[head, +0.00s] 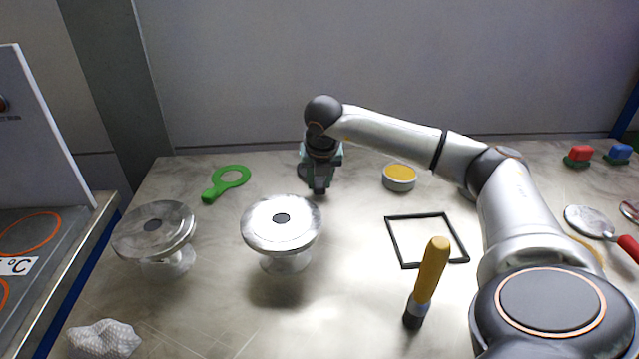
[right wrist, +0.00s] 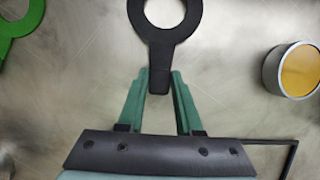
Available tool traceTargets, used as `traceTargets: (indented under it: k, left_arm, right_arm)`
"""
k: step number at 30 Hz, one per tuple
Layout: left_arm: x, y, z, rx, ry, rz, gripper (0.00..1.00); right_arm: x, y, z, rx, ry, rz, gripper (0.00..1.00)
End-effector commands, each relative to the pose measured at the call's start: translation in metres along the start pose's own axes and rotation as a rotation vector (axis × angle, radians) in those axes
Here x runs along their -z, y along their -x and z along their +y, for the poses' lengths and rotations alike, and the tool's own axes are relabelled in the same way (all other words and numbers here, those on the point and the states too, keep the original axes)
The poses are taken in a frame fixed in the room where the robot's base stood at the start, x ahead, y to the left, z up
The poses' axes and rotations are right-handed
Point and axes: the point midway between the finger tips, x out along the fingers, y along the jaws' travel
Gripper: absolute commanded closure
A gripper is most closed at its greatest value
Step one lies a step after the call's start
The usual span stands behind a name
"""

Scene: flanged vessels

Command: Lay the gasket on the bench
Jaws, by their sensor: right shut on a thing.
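My right gripper (head: 319,188) points down at the back middle of the bench (head: 350,290). In the right wrist view its green fingers (right wrist: 160,82) are shut on the tab of a black ring-shaped gasket (right wrist: 165,37). The ring reaches out past the fingertips, and its far edge is cut off. In the head view the gasket (head: 302,172) is mostly hidden behind the gripper. It is close over the bench top or touching it; I cannot tell which. My left gripper is not in view.
Two flanged vessels (head: 154,232) (head: 281,226) stand at the front left. A yellow-topped tin (head: 399,178), a black square frame (head: 394,242) and a yellow-handled tool (head: 429,275) are to the right.

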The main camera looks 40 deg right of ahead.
Motion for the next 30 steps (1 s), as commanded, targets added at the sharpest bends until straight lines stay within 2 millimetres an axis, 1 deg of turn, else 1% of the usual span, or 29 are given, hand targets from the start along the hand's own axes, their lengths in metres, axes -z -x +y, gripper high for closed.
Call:
traceTargets:
  k: [3, 9, 10, 17, 26, 29, 30]
  left_arm:
    - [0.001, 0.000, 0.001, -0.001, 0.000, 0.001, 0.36]
    - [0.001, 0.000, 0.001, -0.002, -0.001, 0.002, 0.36]
    - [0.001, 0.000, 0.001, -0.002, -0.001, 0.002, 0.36]
    - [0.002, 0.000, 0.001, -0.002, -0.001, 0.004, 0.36]
    - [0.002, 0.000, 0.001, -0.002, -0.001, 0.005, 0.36]
    - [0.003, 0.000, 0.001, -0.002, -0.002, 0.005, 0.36]
    - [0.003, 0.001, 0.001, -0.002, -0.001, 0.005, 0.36]
  right_arm:
    - [0.003, -0.008, 0.000, 0.000, -0.002, -0.002, 1.00]
    - [0.003, -0.009, 0.000, 0.000, -0.003, -0.002, 1.00]
    - [0.003, -0.009, 0.000, 0.000, -0.002, -0.002, 0.63]
    - [0.003, -0.008, 0.000, 0.000, -0.002, -0.002, 0.37]
    - [0.003, -0.006, 0.000, -0.001, -0.002, -0.002, 0.36]
    - [0.003, 0.004, 0.001, -0.003, -0.003, -0.003, 0.36]
    - [0.002, 0.010, 0.001, -0.003, -0.003, -0.004, 0.36]
